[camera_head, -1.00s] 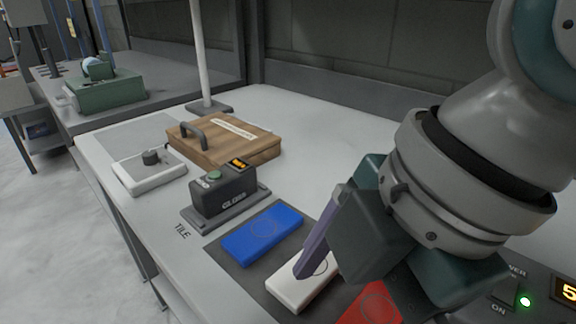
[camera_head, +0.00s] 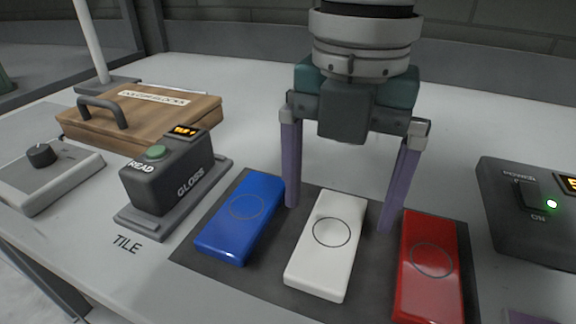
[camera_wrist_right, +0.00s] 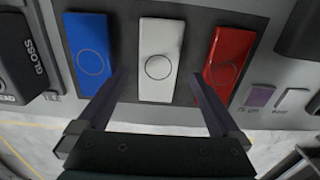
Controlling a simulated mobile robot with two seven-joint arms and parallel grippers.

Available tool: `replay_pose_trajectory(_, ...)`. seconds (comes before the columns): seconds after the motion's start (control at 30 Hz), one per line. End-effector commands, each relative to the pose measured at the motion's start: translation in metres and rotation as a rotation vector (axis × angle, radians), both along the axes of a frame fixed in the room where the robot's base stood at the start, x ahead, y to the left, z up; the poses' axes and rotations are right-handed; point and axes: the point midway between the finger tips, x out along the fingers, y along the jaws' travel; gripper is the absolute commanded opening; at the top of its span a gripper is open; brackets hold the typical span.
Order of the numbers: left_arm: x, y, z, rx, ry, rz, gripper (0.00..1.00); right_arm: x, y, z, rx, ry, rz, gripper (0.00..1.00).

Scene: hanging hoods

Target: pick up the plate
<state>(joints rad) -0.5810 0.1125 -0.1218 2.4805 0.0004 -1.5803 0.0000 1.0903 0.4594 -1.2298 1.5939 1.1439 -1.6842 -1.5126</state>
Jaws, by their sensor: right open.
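Three flat rectangular plates, each with a thin circle drawn on it, lie side by side on a dark mat (camera_head: 190,252). They are a blue plate (camera_head: 240,217), a white plate (camera_head: 326,244) and a red plate (camera_head: 430,268). My right gripper (camera_head: 338,217) points down with its two purple fingers spread wide and nothing between them. The fingers straddle the white plate's far part, one near the blue plate and one towards the red. In the right wrist view the white plate (camera_wrist_right: 160,62) lies centred between the fingertips. Contact cannot be told. My left gripper is out of view.
A dark gloss reader (camera_head: 165,175) stands left of the mat. Behind it is a wooden case (camera_head: 140,117) with a handle; a white box with a knob (camera_head: 45,175) is at far left. A power box (camera_head: 530,205) is at right. The bench behind the gripper is clear.

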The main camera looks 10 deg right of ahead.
Motion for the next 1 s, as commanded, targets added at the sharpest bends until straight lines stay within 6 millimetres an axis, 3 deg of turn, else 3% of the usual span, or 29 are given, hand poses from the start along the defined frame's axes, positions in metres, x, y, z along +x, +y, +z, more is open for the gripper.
replay_pose_trajectory(0.03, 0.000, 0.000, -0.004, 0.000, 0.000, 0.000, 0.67, -0.001, 0.001, -0.012, -0.001, 0.003, 0.000, 1.00)
replay_pose_trajectory(0.2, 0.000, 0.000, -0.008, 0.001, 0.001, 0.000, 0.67, -0.001, 0.002, -0.034, 0.000, 0.001, -0.001, 1.00)
replay_pose_trajectory(0.5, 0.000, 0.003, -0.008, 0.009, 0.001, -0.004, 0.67, -0.001, 0.002, -0.037, -0.001, -0.001, 0.000, 0.99)
replay_pose_trajectory(1.0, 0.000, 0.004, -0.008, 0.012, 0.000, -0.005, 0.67, -0.001, 0.002, -0.036, -0.001, -0.001, 0.000, 0.43)
